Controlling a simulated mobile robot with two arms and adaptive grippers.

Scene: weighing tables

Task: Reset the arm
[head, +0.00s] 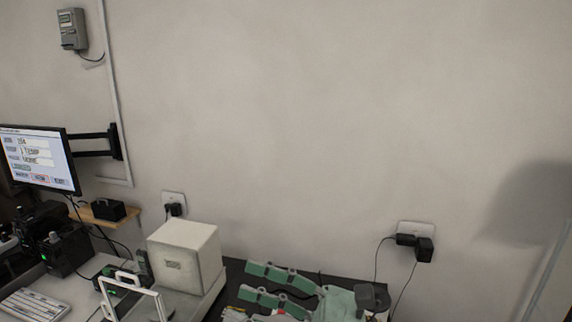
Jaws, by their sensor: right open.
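My right gripper (262,283) shows at the bottom of the head view, above the dark table top. Its two green and grey fingers point left and stand apart, open, with nothing visible between them. Its palm and wrist are at the lower right, partly cut off by the bottom edge. My left gripper is not in view.
A white box-shaped device (186,256) stands left of the right gripper, with a white frame (133,283) before it. A monitor (40,158) on a wall arm, a keyboard (35,305) and black devices are at left. Wall sockets (416,229) have plugged cables.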

